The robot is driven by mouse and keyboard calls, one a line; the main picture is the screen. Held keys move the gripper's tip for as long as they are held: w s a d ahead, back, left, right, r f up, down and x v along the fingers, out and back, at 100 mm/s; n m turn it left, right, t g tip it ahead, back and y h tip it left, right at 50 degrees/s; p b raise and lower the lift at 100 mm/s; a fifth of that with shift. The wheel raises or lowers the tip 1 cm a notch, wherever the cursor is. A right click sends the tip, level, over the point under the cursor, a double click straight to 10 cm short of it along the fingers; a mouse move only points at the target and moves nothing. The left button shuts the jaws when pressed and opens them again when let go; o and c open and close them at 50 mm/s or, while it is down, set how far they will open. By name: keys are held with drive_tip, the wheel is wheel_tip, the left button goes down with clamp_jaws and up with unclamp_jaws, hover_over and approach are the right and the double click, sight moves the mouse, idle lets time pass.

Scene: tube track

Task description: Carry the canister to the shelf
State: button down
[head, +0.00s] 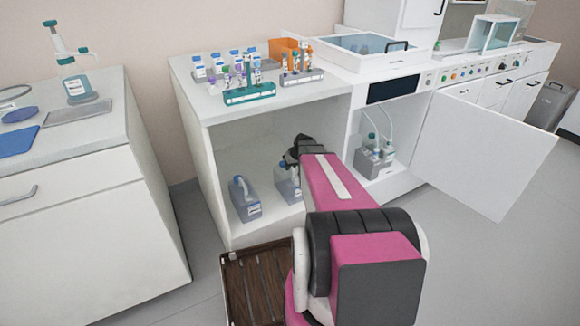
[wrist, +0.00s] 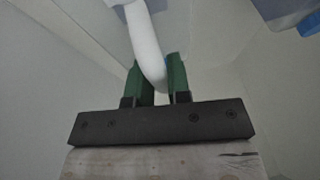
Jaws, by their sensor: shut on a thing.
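A grey canister (head: 286,192) with a white label is in the open cubby under the white counter, partly hidden behind my arm. My gripper (head: 299,150) is at the cubby's opening, just above this canister. In the wrist view, the green fingers of my gripper (wrist: 161,75) are shut on a curved white handle (wrist: 144,38). The head view cannot tell whether the held canister touches the cubby floor.
The counter (head: 215,108) above carries tube racks and bottles. To the right, an open cabinet holds a bottle carrier (head: 374,160), and its white door (head: 480,155) stands wide open. A separate white bench (head: 85,195) stands at left. Grey floor is clear between them.

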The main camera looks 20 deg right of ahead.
drive_tip(key=shift+f, duration=0.1)
drive_tip(key=c, duration=1)
unclamp_jaws()
drive_tip(key=v, duration=1.1)
drive_tip(key=s+a+g+h, duration=0.1)
drive_tip(key=s+a, duration=0.4)
drive_tip(key=s, duration=0.1)
drive_tip(key=s+a+m+g+h, duration=0.1)
drive_tip(key=s+a, duration=0.4)
drive_tip(key=s, duration=0.1)
drive_tip(key=s+a+g+h, duration=0.1)
drive_tip(key=s+a+g, duration=0.1)
drive_tip(key=s+a, duration=0.4)
drive_tip(key=shift+a+f+m, duration=0.1)
drive_tip(key=shift+f+m, duration=0.1)
drive_tip(key=shift+m, duration=0.2)
